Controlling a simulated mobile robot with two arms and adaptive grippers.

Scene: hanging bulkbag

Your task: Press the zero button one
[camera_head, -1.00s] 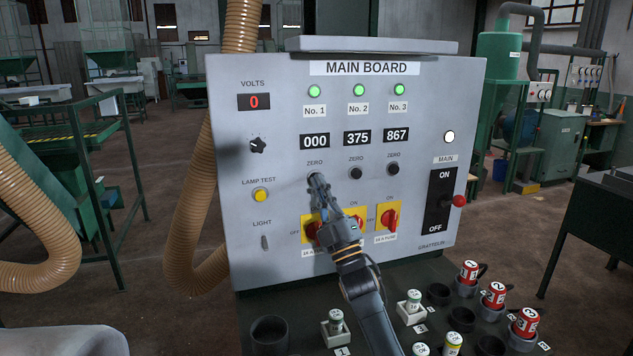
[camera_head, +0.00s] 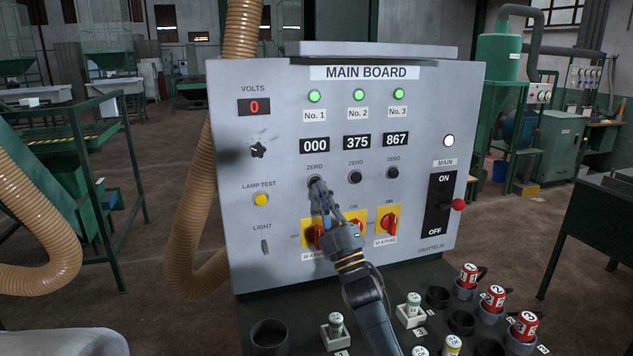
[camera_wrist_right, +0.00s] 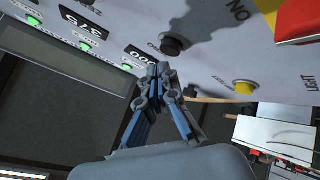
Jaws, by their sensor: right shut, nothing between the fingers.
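The grey main board (camera_head: 270,130) fills the middle of the head view. Its first counter (camera_head: 314,145) reads 000; the others read 375 and 867. The first black zero button (camera_head: 314,180) is under the 000 counter, partly hidden by my right gripper (camera_head: 318,185). In the right wrist view that button (camera_wrist_right: 174,46) stands out near the fingertips. My right gripper (camera_wrist_right: 158,70) is shut and empty, its tips close to the button; I cannot tell whether they touch. My left gripper is not in view.
Red-and-yellow rotary switches (camera_head: 389,221) sit below the buttons, with my right arm in front of some. A black main switch (camera_head: 438,205) is at the right. Fuses and red cylinders (camera_head: 494,297) stand on the lower shelf. A tan hose (camera_head: 190,200) hangs at the left.

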